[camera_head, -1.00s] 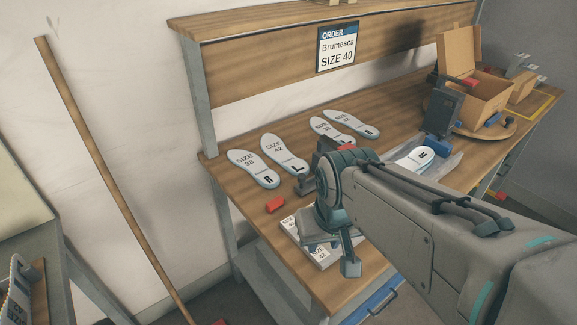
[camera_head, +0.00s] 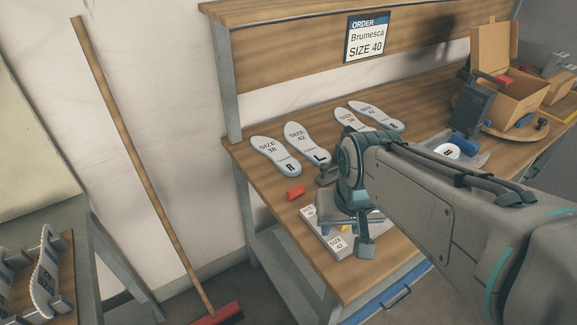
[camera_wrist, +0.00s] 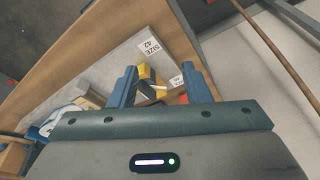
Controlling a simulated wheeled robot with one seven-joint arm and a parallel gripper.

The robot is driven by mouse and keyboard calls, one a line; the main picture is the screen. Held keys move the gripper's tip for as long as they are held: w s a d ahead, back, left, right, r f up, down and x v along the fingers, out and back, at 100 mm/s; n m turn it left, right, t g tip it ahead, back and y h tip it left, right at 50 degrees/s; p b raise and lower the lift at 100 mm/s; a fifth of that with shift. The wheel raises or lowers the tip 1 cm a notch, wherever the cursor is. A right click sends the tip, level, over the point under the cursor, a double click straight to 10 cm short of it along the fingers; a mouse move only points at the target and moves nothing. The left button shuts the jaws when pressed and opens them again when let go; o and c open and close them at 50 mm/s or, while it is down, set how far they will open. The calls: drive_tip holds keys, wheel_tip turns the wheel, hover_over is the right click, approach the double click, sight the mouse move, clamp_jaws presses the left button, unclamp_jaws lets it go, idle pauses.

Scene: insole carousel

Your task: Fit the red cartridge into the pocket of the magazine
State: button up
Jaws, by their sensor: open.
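The red cartridge, apparently the small red block (camera_head: 295,192), lies on the bench near its left front edge, below the insoles. My gripper (camera_head: 352,225) hangs to the right of it, above a white tray (camera_head: 330,244) with SIZE 42 labels, and is apart from the red block. In the wrist view my gripper (camera_wrist: 161,69) has its two fingers spread, with nothing held between them. A yellow and black item (camera_wrist: 148,77) in the tray shows between the fingers. I cannot tell for sure which thing is the magazine, and no pocket can be made out.
Several insoles (camera_head: 307,143) lie along the back of the bench. At the right, an open cardboard box (camera_head: 512,97) and a dark grey device (camera_head: 477,105) stand on a round board. A broom (camera_head: 140,165) leans at the left, beside a rack (camera_head: 45,270).

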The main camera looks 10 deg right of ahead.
drive_tip(key=w+a+r+m+g+p, duration=0.1)
drive_tip(key=w+r+m+p, duration=0.15)
drive_tip(key=w, duration=0.35)
drive_tip(key=w+a+r+m+p, duration=0.1)
drive_tip(key=w+m+p, duration=0.15)
drive_tip(key=w, duration=0.35)
drive_tip(key=m+g+p, duration=0.2)
drive_tip(key=m+p, duration=0.3)
drive_tip(key=m, duration=0.1)
hover_over(296, 189)
wheel_tip(296, 189, down, 12)
drive_tip(key=shift+a+r, duration=0.15)
drive_tip(key=shift+f+p, duration=1)
drive_tip(key=shift+f, duration=1.6)
clamp_jaws()
